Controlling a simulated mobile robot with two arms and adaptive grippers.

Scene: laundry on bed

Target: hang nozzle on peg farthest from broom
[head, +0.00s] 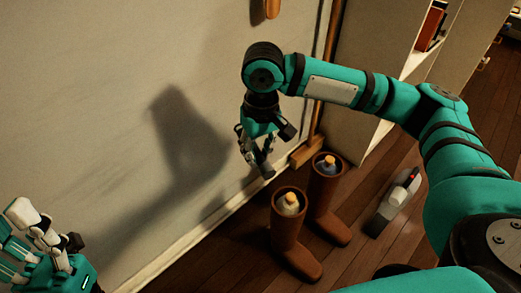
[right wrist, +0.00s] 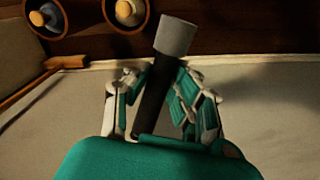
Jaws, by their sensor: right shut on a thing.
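The nozzle (right wrist: 162,75) is a dark tube with a wider grey end. My right gripper (head: 261,152) is shut on it in front of the wall; in the right wrist view (right wrist: 161,108) the tube runs out between the fingers. In the head view the nozzle is small and points downward. A wooden peg (head: 271,8) shows at the top edge of the head view, above my right gripper; other pegs are out of view. The broom (head: 306,151) leans upright at the wall, right of the gripper. My left gripper (head: 48,240) is at the lower left, its opening unclear.
Two brown boots (head: 290,238) (head: 328,195) stand on the floor below my right gripper, each with a bottle-like thing inside. A grey and white handheld appliance (head: 395,203) lies to their right. A white shelf (head: 410,65) stands at right. The wall left of the gripper is bare.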

